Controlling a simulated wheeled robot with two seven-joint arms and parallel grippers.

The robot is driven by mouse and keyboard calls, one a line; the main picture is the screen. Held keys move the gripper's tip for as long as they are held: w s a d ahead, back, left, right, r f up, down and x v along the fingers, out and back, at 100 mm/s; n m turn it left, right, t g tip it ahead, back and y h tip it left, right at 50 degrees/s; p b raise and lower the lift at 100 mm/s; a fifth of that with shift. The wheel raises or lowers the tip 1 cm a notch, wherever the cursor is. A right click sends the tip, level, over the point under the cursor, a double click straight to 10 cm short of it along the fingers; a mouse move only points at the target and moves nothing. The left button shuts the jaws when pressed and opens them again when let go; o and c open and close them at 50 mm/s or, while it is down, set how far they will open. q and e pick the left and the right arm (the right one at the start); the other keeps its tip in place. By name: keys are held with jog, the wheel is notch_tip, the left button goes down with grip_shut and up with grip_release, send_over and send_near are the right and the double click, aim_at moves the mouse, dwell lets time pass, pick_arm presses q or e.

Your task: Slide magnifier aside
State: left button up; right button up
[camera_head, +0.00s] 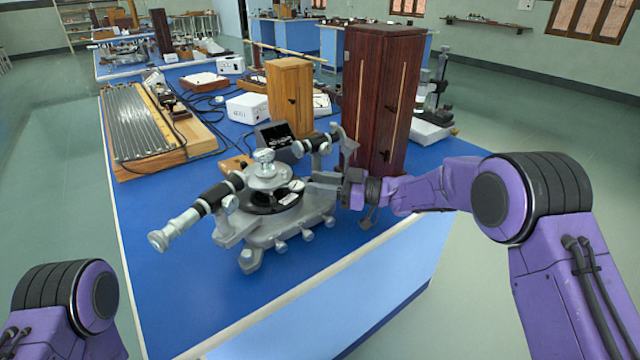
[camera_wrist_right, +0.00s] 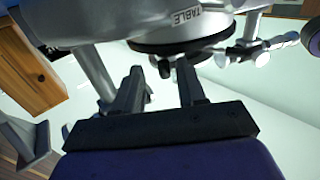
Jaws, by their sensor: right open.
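The spectrometer (camera_head: 275,228) stands on the blue bench, with its telescope pointing to the lower left and a black round plate with white scale windows in its middle. I cannot clearly make out the magnifier; a small pale part (camera_head: 296,186) sits over the plate's right side. My right gripper (camera_head: 312,187) comes in from the right and reaches the spectrometer's right side. In the right wrist view its two fingers (camera_wrist_right: 160,92) are open, with a small dark knob-like part (camera_wrist_right: 165,67) just beyond their tips, under the plate. My left gripper is outside the view.
A tall dark red wooden box (camera_head: 380,95) stands right behind my right gripper. A lighter wooden box (camera_head: 290,92), a small dark display unit (camera_head: 273,134) and a white box (camera_head: 247,107) are behind the spectrometer. The front left of the bench (camera_head: 165,285) is clear.

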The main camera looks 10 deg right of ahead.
jog(key=b+v, duration=0.1)
jog(key=v, duration=0.9)
jog(key=shift+d, duration=0.3)
